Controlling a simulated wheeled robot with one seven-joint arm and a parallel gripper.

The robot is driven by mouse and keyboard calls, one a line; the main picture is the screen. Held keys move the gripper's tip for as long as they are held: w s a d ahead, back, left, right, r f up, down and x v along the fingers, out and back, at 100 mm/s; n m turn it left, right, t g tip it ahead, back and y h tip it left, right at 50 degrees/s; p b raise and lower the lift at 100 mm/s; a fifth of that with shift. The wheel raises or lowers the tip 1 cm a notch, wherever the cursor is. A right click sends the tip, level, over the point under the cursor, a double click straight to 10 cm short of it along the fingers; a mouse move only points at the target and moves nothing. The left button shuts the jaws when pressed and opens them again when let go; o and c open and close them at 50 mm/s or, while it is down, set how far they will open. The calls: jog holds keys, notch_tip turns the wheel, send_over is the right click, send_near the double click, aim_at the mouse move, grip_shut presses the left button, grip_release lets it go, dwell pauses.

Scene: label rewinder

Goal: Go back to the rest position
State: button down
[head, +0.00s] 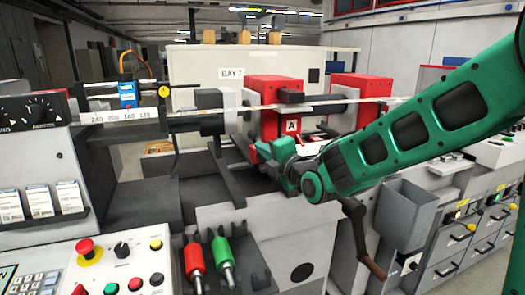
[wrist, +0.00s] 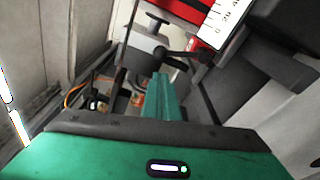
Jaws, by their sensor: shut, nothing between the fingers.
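My gripper (head: 268,153) is at the end of my green arm, in the middle of the head view, in front of the red block marked A (head: 278,92). In the wrist view my gripper's green fingers (wrist: 160,82) are together with nothing between them. The fingertips are small in the head view, and my wrist partly hides them. I cannot tell how far they are from the machine parts behind them.
A second red block (head: 360,88) stands to the right. A ruler bar (head: 125,115) crosses the left side. A crank handle (head: 362,240) and a grey bin (head: 405,212) lie below my arm. Red (head: 194,258) and green (head: 221,252) handled tools stand in front.

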jog(key=s+d+f+m+g+h, duration=0.3)
jog(key=s+d+f+m, duration=0.25)
jog(key=d+m, duration=0.25)
jog(key=s+d+f+m+g+h, duration=0.2)
jog(key=s+d+f+m+g, duration=0.2)
jog(key=s+d+m, duration=0.3)
jog(key=s+d+f+m+g, duration=0.2)
jog(key=s+d+m, duration=0.3)
jog(key=s, duration=0.5)
jog(key=s+d+f+m+g+h, duration=0.1)
jog(key=s+d+f+m+g, duration=0.1)
jog(key=s+d+m+g, duration=0.2)
jog(key=s+d+f+m+g+h, duration=0.1)
jog(key=s+d+f+m+g, duration=0.1)
jog(key=s+d+m, duration=0.6)
jog(key=s+d+g, duration=0.1)
jog(key=s+d, duration=0.2)
jog(key=s, duration=0.4)
jog(key=shift+s+f, duration=0.3)
